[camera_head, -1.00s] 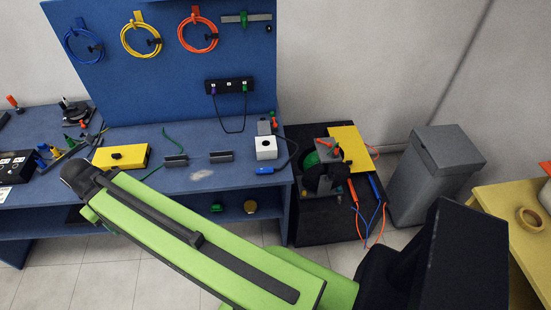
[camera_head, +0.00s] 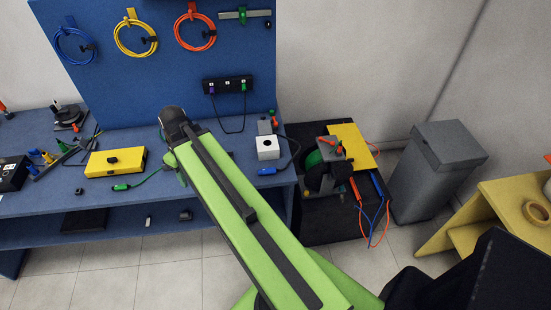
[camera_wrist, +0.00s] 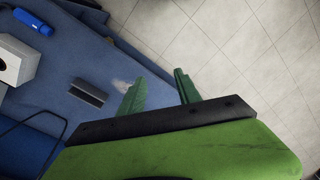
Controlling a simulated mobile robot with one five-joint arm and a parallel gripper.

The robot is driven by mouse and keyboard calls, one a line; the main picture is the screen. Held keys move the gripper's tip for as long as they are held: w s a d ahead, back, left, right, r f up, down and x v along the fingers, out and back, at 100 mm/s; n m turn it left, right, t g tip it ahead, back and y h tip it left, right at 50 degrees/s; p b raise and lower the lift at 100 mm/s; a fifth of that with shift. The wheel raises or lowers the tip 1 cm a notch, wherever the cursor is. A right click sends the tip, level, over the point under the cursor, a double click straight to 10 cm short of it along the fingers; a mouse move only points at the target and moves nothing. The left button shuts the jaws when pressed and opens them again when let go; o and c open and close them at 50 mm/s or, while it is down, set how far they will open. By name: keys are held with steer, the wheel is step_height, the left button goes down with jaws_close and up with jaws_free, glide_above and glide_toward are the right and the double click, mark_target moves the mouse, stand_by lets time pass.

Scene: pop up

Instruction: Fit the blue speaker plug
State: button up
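The blue plug (camera_head: 268,171) lies on the blue bench (camera_head: 140,200) near its front right corner, with a black cable behind it. It also shows in the wrist view at the upper left (camera_wrist: 36,22). A white box (camera_head: 267,154) with a round dark hole in its top stands just behind the plug; part of it shows in the wrist view (camera_wrist: 22,66). My gripper (camera_wrist: 159,88) shows in the wrist view with its two green fingers apart and nothing between them. It is over the bench's front edge, away from the plug. In the head view my arm hides it.
A dark holder (camera_wrist: 88,93) stands on the bench near my gripper. A yellow box (camera_head: 116,162) and a green plug (camera_head: 121,187) lie farther left. A black cabinet (camera_head: 325,220) with tools stands right of the bench, then a grey bin (camera_head: 432,170).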

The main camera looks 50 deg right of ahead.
steer(key=s+d+f+n+b, duration=0.2)
steer(key=d, duration=0.6)
steer(key=s+d+f+n+b, duration=0.1)
steer(key=d+f, duration=0.1)
steer(key=d, duration=0.5)
steer(key=n+t+y+b, duration=0.1)
steer(key=n+t+b, duration=0.1)
steer(key=n+b, duration=0.15)
glide_above(271, 169)
steer(key=d, duration=0.1)
steer(key=f, duration=0.1)
steer(key=f+n, duration=0.1)
steer(key=shift+s+d+f, duration=0.15)
steer(key=shift+s+f, duration=0.25)
steer(key=b+x, duration=0.7)
steer(key=x, duration=0.1)
steer(key=shift+s+d+f, duration=0.1)
steer(key=shift+s, duration=0.2)
steer(key=c, duration=0.4)
jaws_close()
steer(key=shift+r, duration=0.3)
steer(key=p+v, duration=0.3)
steer(key=w+p+v, duration=0.1)
steer(key=p+v, duration=0.1)
steer(key=shift+s+a+r, duration=0.1)
steer(key=shift+a, duration=0.25)
